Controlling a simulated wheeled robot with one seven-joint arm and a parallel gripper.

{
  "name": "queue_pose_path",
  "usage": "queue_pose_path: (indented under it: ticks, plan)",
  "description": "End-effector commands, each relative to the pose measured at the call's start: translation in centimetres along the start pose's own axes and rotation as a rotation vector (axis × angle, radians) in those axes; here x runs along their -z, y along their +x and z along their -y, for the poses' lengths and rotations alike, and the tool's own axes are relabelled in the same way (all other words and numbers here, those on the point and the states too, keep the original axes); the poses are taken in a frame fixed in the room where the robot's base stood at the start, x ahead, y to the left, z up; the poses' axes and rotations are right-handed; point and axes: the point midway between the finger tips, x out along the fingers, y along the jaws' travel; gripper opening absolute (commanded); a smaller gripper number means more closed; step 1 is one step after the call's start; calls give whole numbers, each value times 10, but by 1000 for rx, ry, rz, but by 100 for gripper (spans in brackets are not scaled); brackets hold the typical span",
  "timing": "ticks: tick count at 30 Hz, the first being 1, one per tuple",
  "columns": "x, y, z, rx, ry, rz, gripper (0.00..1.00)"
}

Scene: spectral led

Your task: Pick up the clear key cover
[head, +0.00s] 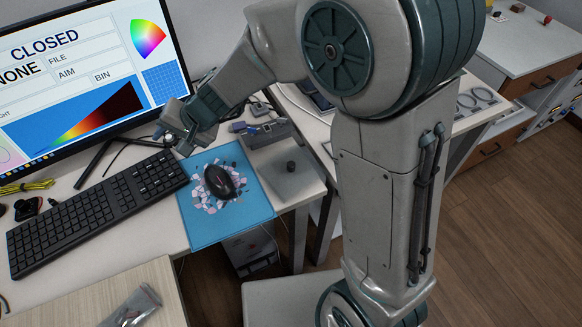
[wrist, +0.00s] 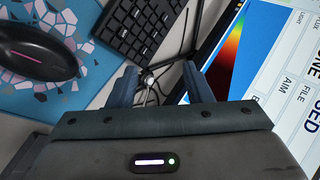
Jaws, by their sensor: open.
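I cannot make out a clear key cover for certain in either view; it may be too small or hidden behind my gripper. My gripper (head: 174,141) is at the back of the desk, between the monitor's foot and the far right end of the black keyboard (head: 95,207). In the wrist view my gripper (wrist: 160,82) has its two blue-grey fingers spread, with nothing held between them. Thin black stand legs or cables (wrist: 150,72) show beyond the gap. The keyboard's end (wrist: 142,25) lies just past the fingers.
A monitor (head: 75,75) stands behind the keyboard. A black mouse (head: 220,182) rests on a blue patterned mat (head: 205,232) right of it. A grey device (head: 265,132) stands behind the mat. A clear packet (head: 133,307) lies on the wooden surface in front.

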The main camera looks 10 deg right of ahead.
Motion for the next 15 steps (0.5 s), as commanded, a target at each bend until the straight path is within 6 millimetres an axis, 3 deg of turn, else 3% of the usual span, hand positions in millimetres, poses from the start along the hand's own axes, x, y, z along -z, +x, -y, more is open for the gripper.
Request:
queue_pose_path:
  ticks: [8,15]
  plan:
    - [9,-60,-43,-119,-919,191,45]
    - [23,-126,-103,-235,-1623,502,45]
